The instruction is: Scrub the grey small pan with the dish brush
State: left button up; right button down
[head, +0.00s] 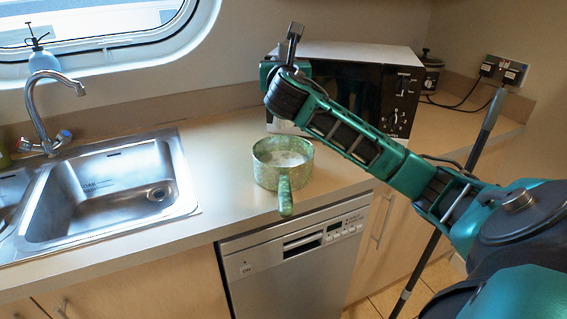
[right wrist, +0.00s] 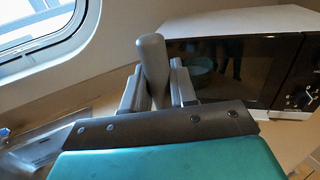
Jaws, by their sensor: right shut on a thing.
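The small pan (head: 283,164) stands upright on the counter between the sink and the microwave. It looks mottled green-grey, with something whitish inside, and its handle points to the front edge. My right gripper (right wrist: 157,90) is shut on a grey rounded handle, which seems to be the dish brush (right wrist: 153,62). In the head view a grey handle-like piece (head: 293,42) sticks up at the end of my right arm, above and behind the pan. The brush's bristles are hidden. My left gripper is not in view.
A microwave (head: 400,95) stands behind my right arm. A steel sink (head: 105,190) with a tap (head: 45,115) lies at the left. A spray bottle (head: 42,60) stands by the window. The counter between sink and pan is clear. A dishwasher (head: 290,265) is below.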

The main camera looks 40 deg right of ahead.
jog(key=shift+r, duration=0.1)
notch_tip(320, 180, up, 9)
jog(key=shift+f, duration=0.15)
jog(key=shift+r, duration=0.6)
dwell(0.4)
